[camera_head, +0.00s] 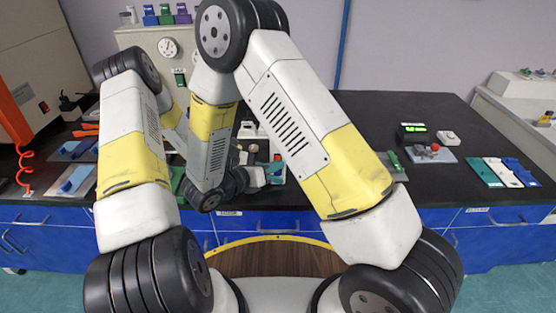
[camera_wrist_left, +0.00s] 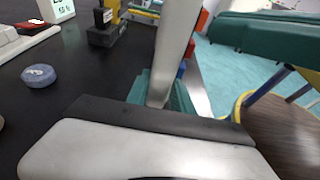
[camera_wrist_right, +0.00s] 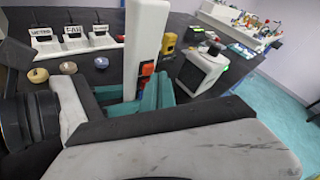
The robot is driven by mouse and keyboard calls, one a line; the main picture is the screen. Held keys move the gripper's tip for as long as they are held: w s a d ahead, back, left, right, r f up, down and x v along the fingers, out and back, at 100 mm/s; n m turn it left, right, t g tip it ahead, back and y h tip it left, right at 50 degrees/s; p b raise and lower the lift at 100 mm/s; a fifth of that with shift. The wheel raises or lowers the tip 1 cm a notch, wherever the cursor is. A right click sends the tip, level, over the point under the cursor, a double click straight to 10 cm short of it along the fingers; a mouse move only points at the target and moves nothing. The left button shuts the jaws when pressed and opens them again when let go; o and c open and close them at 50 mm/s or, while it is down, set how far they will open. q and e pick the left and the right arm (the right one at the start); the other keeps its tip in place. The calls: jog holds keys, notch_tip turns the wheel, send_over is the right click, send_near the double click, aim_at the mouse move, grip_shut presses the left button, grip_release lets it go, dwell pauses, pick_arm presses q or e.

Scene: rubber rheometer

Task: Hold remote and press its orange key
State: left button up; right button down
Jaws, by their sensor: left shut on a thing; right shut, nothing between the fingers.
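The remote is a long white bar. In the right wrist view it (camera_wrist_right: 148,35) stands upright, with an orange-red key (camera_wrist_right: 147,69) low on its visible face. The left wrist view shows the white bar (camera_wrist_left: 176,45) rising from the teal fingers of my left gripper (camera_wrist_left: 160,92), which is shut on it. My right gripper (camera_wrist_right: 150,98) is shut and empty, its teal fingertips close to the key. Whether they touch it, I cannot tell. In the head view my arms hide the remote and most of both grippers.
The black bench (camera_head: 385,110) holds labelled white boxes (camera_wrist_right: 73,38), small round pucks (camera_wrist_right: 68,67), a blue puck (camera_wrist_left: 38,76), and a white device (camera_wrist_right: 202,68). Coloured strips (camera_head: 500,172) lie at the right. A gauge panel (camera_head: 150,38) stands behind my arms.

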jog(key=shift+s, duration=0.5)
jog(key=shift+s, duration=0.15)
jog(key=s, duration=0.4)
jog(key=shift+s, duration=0.35)
dwell(0.4)
pick_arm(q)
jog(key=o, duration=1)
jog(key=shift+o, duration=0.2)
jog(key=shift+a, duration=0.1)
